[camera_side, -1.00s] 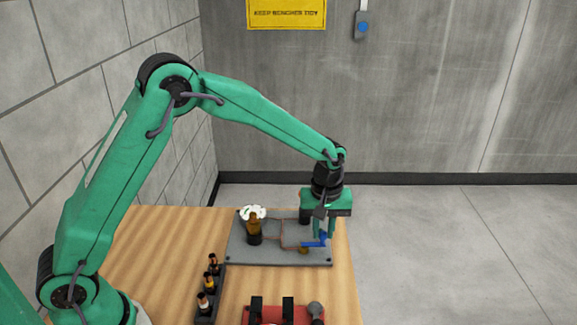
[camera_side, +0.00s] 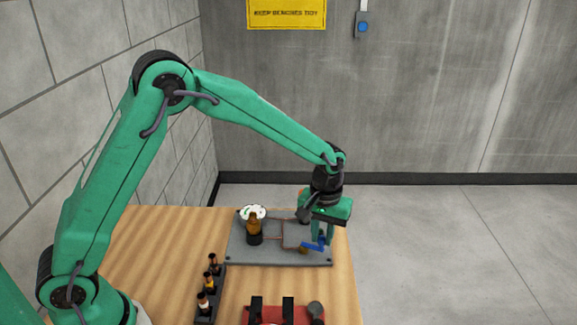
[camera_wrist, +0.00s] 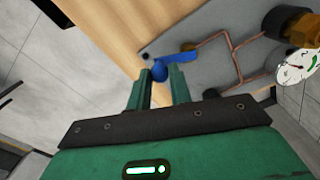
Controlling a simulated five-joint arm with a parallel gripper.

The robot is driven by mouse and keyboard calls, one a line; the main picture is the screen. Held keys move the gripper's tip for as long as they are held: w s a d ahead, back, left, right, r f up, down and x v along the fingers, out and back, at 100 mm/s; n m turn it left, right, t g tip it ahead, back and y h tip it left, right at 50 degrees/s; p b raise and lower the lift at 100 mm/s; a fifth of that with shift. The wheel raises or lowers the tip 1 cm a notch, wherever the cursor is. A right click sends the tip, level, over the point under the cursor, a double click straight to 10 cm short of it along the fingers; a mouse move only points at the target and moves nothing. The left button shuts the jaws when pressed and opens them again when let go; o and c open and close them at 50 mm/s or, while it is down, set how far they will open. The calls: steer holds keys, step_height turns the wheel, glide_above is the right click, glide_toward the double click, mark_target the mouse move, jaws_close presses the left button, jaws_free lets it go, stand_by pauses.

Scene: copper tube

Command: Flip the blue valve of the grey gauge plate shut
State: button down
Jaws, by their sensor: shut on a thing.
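The grey gauge plate (camera_side: 262,253) lies on the wooden bench, with copper tubing (camera_side: 283,236) and a white-faced gauge (camera_side: 253,212) on a brass fitting. The blue valve (camera_side: 311,247) is near its front right corner, its lever pointing right and slightly back from a brass fitting (camera_side: 303,251). My gripper (camera_side: 321,239) is lowered over the lever's outer end. In the wrist view my gripper (camera_wrist: 159,84) has its two fingers on either side of the blue knob (camera_wrist: 159,70), shut on it. The lever (camera_wrist: 180,57) runs from there toward the brass fitting (camera_wrist: 188,46).
A red fixture (camera_side: 284,316) with black posts is in front. Bare bench (camera_side: 165,245) lies to the left. The bench's right edge is close beside the plate.

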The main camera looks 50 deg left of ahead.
steer(key=m, duration=0.2)
steer(key=s+m, duration=0.1)
steer(key=shift+s+d+m, duration=0.15)
steer(key=shift+s+m, duration=0.05)
steer(key=shift+m, duration=0.2)
steer(key=m, duration=0.1)
steer(key=s+m, duration=0.1)
steer(key=m, duration=0.1)
steer(key=shift+s+r+m, duration=0.1)
steer(key=shift+s+m, duration=0.1)
steer(key=shift+m, duration=0.1)
steer(key=m, duration=0.1)
steer(key=s+m, duration=0.1)
steer(key=m, duration=0.1)
steer(key=shift+s+a+m, duration=0.1)
steer(key=shift+a+m, duration=0.2)
steer(key=shift+s+a+m, duration=0.15)
steer(key=shift+s+m, duration=0.05)
steer(key=shift+m, duration=0.45)
steer(key=shift+s+a+m, duration=0.15)
steer(key=shift+s+m, duration=0.05)
steer(key=shift+m, duration=0.45)
steer(key=c, duration=1.3)
jaws_free()
steer(key=shift+o, duration=0.2)
